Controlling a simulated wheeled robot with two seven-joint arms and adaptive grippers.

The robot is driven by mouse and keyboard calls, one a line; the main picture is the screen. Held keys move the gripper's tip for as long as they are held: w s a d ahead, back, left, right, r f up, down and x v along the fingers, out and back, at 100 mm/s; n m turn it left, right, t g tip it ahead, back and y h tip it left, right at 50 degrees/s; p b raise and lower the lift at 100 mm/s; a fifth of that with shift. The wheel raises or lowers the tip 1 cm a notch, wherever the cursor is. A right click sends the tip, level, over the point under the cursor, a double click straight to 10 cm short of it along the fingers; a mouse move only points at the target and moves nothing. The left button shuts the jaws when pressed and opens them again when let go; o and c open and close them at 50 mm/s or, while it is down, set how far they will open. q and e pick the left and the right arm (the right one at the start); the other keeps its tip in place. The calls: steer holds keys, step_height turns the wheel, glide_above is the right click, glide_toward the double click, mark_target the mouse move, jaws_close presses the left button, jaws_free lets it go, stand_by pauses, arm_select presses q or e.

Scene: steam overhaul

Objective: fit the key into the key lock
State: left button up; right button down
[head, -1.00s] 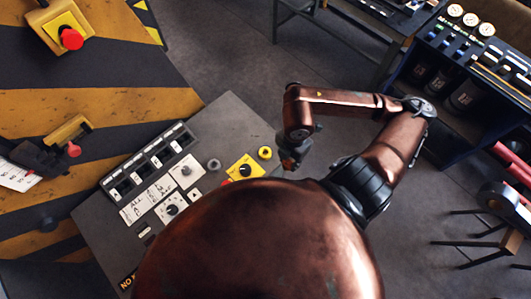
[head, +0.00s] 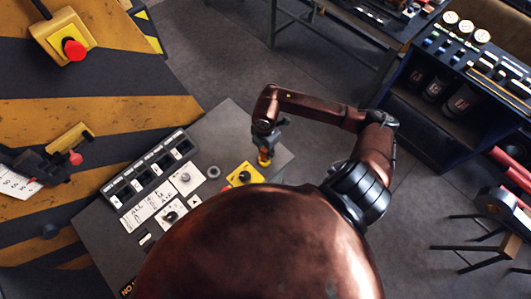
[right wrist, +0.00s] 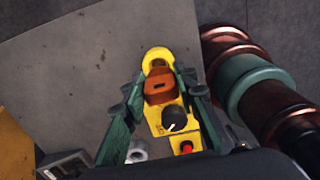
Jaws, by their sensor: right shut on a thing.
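My right gripper (head: 265,143) is over the grey panel's far right corner. In the right wrist view its green fingers (right wrist: 160,82) are closed on an orange key (right wrist: 159,88), whose broad head with a dark slot shows between them. The key's lower end is hidden. A round yellow fitting, which looks like the key lock (right wrist: 157,56), shows just beyond the key; in the head view it is mostly covered by the gripper. Whether the key is inside it or only above it I cannot tell. My left gripper is not in view.
A yellow plate with a black knob (right wrist: 174,118) and a red button (right wrist: 186,147) lies close by. A striped bench stands left, a dark cabinet (head: 425,130) right.

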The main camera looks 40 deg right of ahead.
mark_target(265, 154)
step_height(265, 154, down, 3)
steer(key=shift+w+p, duration=0.15)
steer(key=shift+p, duration=0.5)
steer(key=shift+f, duration=0.2)
steer(key=shift+f, duration=0.1)
steer(key=shift+f+b, duration=0.25)
steer(key=shift+b, duration=0.05)
steer(key=c, duration=1.5)
jaws_free()
steer(key=shift+c, duration=0.2)
steer(key=shift+r, duration=0.15)
steer(key=shift+r+p, duration=0.35)
step_height(265, 154, up, 10)
steer(key=shift+r+b, duration=0.25)
steer(key=shift+b, duration=0.95)
steer(key=shift+r, duration=0.65)
